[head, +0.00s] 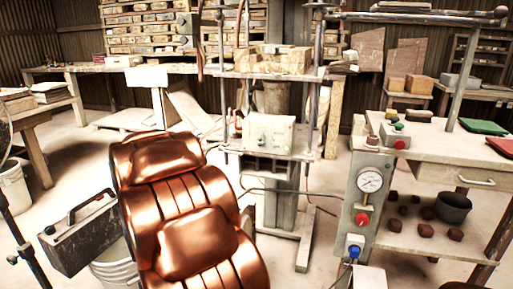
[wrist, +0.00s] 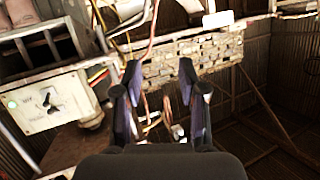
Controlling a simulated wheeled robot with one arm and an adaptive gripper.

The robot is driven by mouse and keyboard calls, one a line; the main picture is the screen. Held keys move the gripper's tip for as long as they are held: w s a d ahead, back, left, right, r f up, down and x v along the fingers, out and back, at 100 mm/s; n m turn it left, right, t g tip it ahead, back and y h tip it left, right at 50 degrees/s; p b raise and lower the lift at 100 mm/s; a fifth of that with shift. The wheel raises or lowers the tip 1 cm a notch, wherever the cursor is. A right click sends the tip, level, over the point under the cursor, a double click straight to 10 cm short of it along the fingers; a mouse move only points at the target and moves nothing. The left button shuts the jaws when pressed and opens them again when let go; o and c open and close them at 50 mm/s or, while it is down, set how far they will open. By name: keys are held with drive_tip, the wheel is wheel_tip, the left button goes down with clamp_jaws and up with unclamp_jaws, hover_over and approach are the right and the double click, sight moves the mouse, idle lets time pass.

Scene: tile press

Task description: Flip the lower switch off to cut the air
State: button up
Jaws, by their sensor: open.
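In the head view a grey upright panel (head: 368,165) stands at the right. It carries a round pressure gauge (head: 370,181), a red knob (head: 362,219) below it, and at the bottom a switch with a blue tip (head: 353,251). I cannot tell the lower switch's on or off position at this size. My gripper (wrist: 160,80) shows in the wrist view with its two dark fingers apart and nothing between them. It is not recognisable in the head view. The gripper is not touching the panel in the wrist view, and the blue-tipped switch is not visible there.
A pale control box (head: 268,133) stands on the press frame; a similar box with a black knob (wrist: 50,102) shows in the wrist view. A black case (head: 85,233) is at left.

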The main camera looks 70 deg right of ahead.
drive_tip(key=s+d+r+m+g+h, duration=0.25)
drive_tip(key=s+d+g, duration=0.25)
drive_tip(key=s+d, duration=0.3)
drive_tip(key=s+d+r+m+g+h, duration=0.2)
drive_tip(key=s+d+m+g+h, duration=0.25)
drive_tip(key=s, duration=0.55)
drive_tip(key=shift+n+y, duration=0.3)
drive_tip(key=shift+y, duration=0.5)
drive_tip(key=shift+s+d+f+b, duration=0.1)
drive_tip(key=shift+s+d+b, duration=0.1)
drive_tip(key=shift+d, duration=1.2)
drive_tip(key=shift+s+d+f+b, duration=0.1)
drive_tip(key=shift+d+b, duration=0.15)
drive_tip(key=shift+d, duration=1.2)
drive_tip(key=shift+s+d+b, duration=0.15)
drive_tip(key=shift+d+b, duration=0.05)
drive_tip(key=shift+d, duration=1.2)
clamp_jaws()
